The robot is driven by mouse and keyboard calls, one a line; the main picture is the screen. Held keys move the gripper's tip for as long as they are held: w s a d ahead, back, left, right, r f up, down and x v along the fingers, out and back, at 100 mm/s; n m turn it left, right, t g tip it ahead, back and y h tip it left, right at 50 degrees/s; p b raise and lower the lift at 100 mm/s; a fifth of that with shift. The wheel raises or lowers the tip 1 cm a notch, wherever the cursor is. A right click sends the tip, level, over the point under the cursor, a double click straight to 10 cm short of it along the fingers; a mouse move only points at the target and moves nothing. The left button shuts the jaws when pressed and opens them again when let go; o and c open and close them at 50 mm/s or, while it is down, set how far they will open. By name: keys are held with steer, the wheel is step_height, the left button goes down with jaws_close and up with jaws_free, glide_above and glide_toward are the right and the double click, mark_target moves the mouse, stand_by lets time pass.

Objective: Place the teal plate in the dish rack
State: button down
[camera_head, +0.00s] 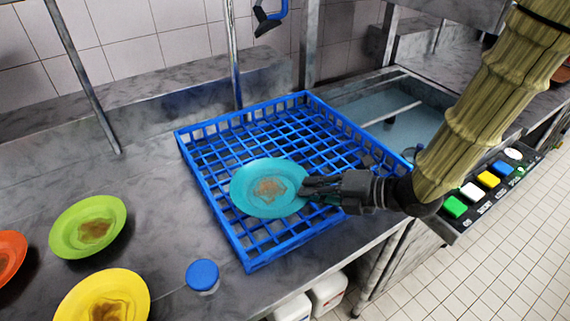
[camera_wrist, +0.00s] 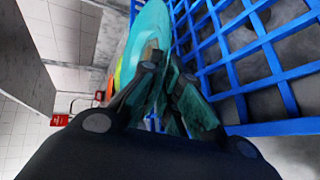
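The teal plate (camera_head: 266,190) has a brown smear on its middle and is over the front part of the blue dish rack (camera_head: 257,258) in the head view. My gripper (camera_head: 310,188) comes from the right and is shut on the plate's right rim. In the wrist view the teal plate (camera_wrist: 150,28) is seen nearly edge-on between the fingers (camera_wrist: 160,75), with the rack's blue grid (camera_wrist: 262,38) to the right. I cannot tell whether the plate touches the rack. The rack holds no other dish.
A green plate (camera_head: 70,215), a yellow plate (camera_head: 75,311) and an orange plate (camera_head: 12,268) lie on the steel counter at left. A blue-capped container (camera_head: 203,276) stands in front of the rack. A sink (camera_head: 385,100) is behind right; coloured buttons (camera_head: 488,180) are at right.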

steer(key=shift+f, duration=0.3)
steer(key=p, duration=0.5)
glide_above(324, 172)
steer(key=shift+a+f, duration=0.15)
steer(key=shift+f, duration=0.5)
steer(key=shift+w+f+p, duration=0.15)
steer(key=shift+f+p, duration=0.65)
steer(key=shift+f, duration=1.05)
steer(key=shift+f, duration=0.15)
steer(key=c, duration=2.1)
jaws_free()
steer(key=shift+o, duration=0.9)
steer(key=shift+r, duration=0.2)
